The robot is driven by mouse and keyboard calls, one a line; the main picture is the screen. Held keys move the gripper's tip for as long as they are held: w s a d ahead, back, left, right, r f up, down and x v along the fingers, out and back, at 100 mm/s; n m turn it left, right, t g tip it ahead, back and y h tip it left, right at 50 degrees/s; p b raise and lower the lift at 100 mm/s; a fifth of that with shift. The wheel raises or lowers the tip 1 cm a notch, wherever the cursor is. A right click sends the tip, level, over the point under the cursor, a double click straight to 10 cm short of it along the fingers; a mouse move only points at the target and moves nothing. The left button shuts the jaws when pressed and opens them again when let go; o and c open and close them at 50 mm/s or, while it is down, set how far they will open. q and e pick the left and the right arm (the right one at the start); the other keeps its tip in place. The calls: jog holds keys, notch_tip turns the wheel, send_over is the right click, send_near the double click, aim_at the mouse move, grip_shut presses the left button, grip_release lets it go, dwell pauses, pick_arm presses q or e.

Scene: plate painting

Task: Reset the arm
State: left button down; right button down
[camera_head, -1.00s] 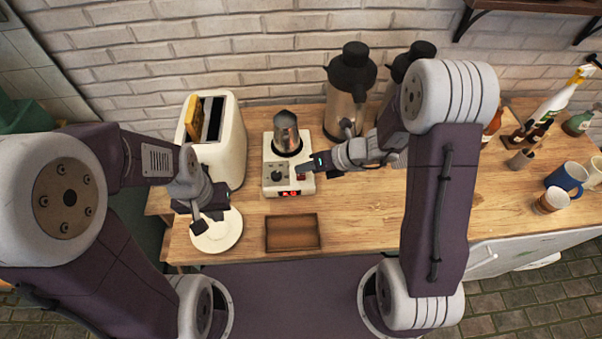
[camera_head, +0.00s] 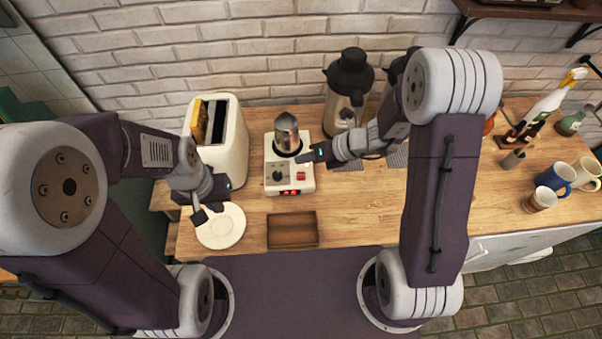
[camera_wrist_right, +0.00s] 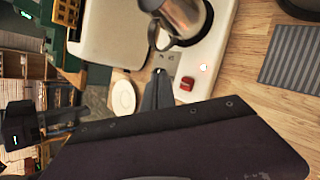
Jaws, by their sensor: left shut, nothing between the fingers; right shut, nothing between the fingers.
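My left gripper (camera_head: 204,213) is shut and empty, low over the left part of the white plate (camera_head: 222,228). My right gripper (camera_head: 303,158) is shut and empty beside the hot plate device (camera_head: 277,190), close to its upper right side; I cannot tell whether it touches. In the right wrist view its fingertips (camera_wrist_right: 161,72) show near the device's red switch (camera_wrist_right: 187,84). A metal pot (camera_head: 286,133) stands upright on the device. The plate also shows small in the right wrist view (camera_wrist_right: 123,98).
A toaster with bread (camera_head: 233,150) stands left of the device. A brown wooden tray (camera_head: 292,230) lies in front of it. A tall flask (camera_head: 345,95) stands behind. Mugs (camera_head: 553,180) and bottles stand far right. The counter (camera_head: 375,215) right of the tray is clear.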

dwell(0.4)
jog(key=shift+w+a+r+b, duration=0.15)
jog(key=shift+w+r+b, duration=0.1)
jog(key=shift+b, duration=0.15)
jog(key=s+d+n+g+h+b, duration=0.3)
jog(key=s+d+n, duration=0.1)
jog(key=s+n, duration=0.85)
jog(key=d+f+n+h, duration=0.1)
jog(key=d+n, duration=0.3)
jog(key=n, duration=0.5)
jog(key=s+d+f+n+h, duration=0.1)
jog(key=d+n+h, duration=0.3)
jog(key=n, duration=0.6)
jog(key=shift+s+d, duration=0.25)
jog(key=shift+d, duration=0.55)
dwell(3.2)
